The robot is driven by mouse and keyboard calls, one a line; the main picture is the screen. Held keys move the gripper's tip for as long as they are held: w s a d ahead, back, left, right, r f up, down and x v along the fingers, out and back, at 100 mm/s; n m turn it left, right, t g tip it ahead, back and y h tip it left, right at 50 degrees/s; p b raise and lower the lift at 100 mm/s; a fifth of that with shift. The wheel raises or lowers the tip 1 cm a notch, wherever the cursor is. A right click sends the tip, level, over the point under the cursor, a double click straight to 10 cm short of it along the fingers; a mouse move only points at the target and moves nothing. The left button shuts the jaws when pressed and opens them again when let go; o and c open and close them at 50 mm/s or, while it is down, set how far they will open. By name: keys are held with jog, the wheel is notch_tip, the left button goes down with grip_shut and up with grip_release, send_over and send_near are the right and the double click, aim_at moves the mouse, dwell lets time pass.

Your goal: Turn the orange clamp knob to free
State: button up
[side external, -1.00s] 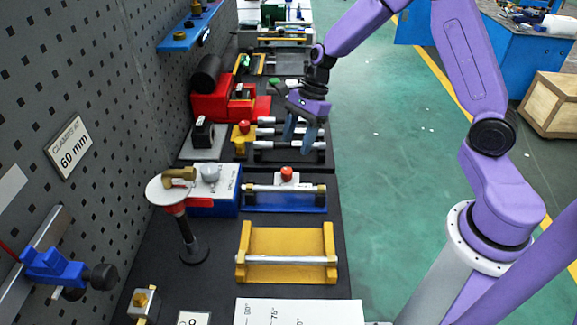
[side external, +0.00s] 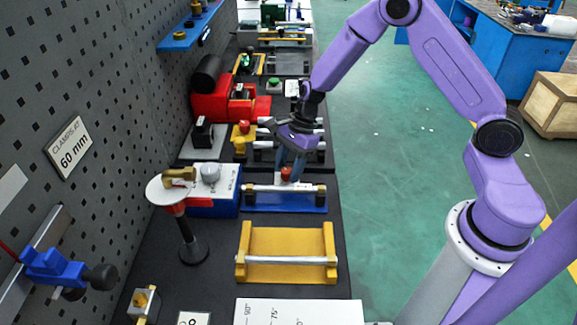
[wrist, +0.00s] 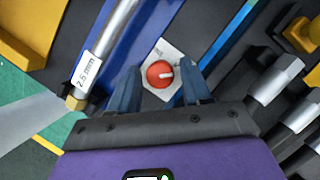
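The orange-red clamp knob (side external: 286,173) is a small round cap on a pale block on the blue fixture (side external: 285,209), behind its silver rod. My gripper (side external: 290,171) is at the knob, pointing down. In the wrist view its two blue fingers (wrist: 161,80) are apart, one on each side of the knob, with visible gaps. Whether the tips are down at knob height is hard to tell.
Several silver rods (wrist: 273,80) are at the right. A yellow fixture (side external: 287,242) stands in front, and a white-and-blue box (side external: 222,183) is close on the left.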

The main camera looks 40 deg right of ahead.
jog(key=c, duration=0.7)
jog(key=shift+c, duration=0.2)
jog(key=shift+n, duration=0.3)
jog(key=n+g, duration=0.2)
jog(key=n, duration=0.2)
jog(key=shift+w, duration=0.2)
jog(key=n+g+h, duration=0.1)
jog(key=n, duration=0.3)
jog(key=shift+w+a+n, duration=0.1)
jog(key=shift+n, duration=0.3)
jog(key=n+h, duration=0.1)
jog(key=n, duration=0.1)
jog(key=n+g, duration=0.1)
jog(key=n, duration=0.1)
jog(key=shift+a+n+h, duration=0.1)
jog(key=shift+n+h, duration=0.2)
jog(key=shift+h, duration=0.1)
jog(key=shift+n+h, duration=0.8)
jog(key=shift+n, duration=1.1)
jog(key=shift+w+a, duration=0.1)
